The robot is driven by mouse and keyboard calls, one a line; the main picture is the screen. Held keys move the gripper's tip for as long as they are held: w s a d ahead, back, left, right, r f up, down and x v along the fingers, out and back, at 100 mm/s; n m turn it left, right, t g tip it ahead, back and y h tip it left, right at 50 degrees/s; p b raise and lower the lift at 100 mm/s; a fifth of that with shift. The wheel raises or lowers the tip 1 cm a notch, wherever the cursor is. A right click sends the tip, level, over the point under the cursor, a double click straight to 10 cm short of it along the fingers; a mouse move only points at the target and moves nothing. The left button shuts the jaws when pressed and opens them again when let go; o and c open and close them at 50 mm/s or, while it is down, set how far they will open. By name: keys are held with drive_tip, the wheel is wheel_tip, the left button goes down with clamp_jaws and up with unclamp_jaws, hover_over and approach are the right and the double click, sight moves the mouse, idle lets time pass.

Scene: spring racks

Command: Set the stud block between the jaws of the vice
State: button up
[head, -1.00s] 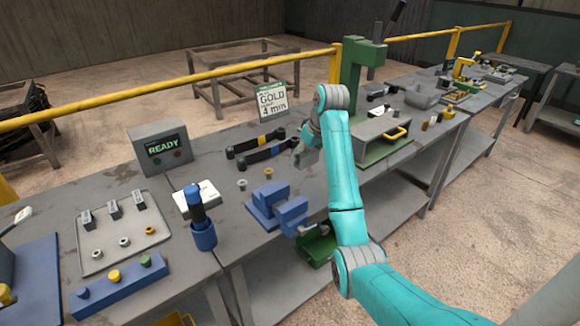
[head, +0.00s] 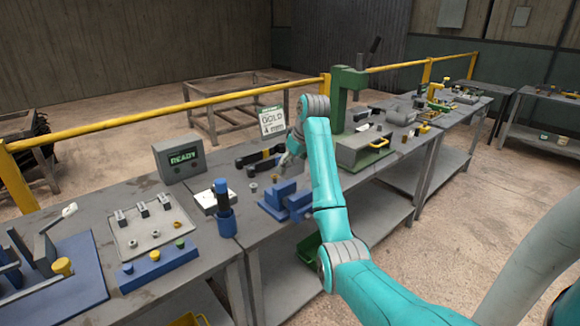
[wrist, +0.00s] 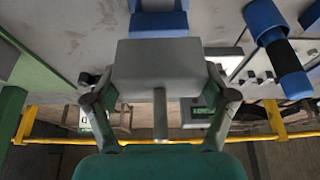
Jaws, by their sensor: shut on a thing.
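The blue vice (head: 290,198) stands near the front edge of the bench in the head view. Its jaws have a gap between them. In the wrist view part of the vice (wrist: 158,22) shows beyond the block. My gripper (wrist: 160,82) is shut on the grey stud block (wrist: 158,58), one finger on each side. A round stud (wrist: 160,115) stands out from the block towards my palm. In the head view my gripper (head: 290,160) is above the bench, just behind and above the vice. The block is hard to make out there.
A green press (head: 346,100) stands to the right. A green bin (head: 308,250) is below the bench edge.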

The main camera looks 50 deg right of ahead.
sight(292, 177)
drive_tip(key=shift+f, duration=0.15)
drive_tip(key=shift+d+f, duration=0.1)
drive_tip(key=shift+f, duration=2.25)
drive_tip(key=shift+f, duration=1.95)
drive_tip(key=o, duration=1.6)
drive_tip(key=shift+f, duration=0.1)
drive_tip(key=shift+r, duration=3.55)
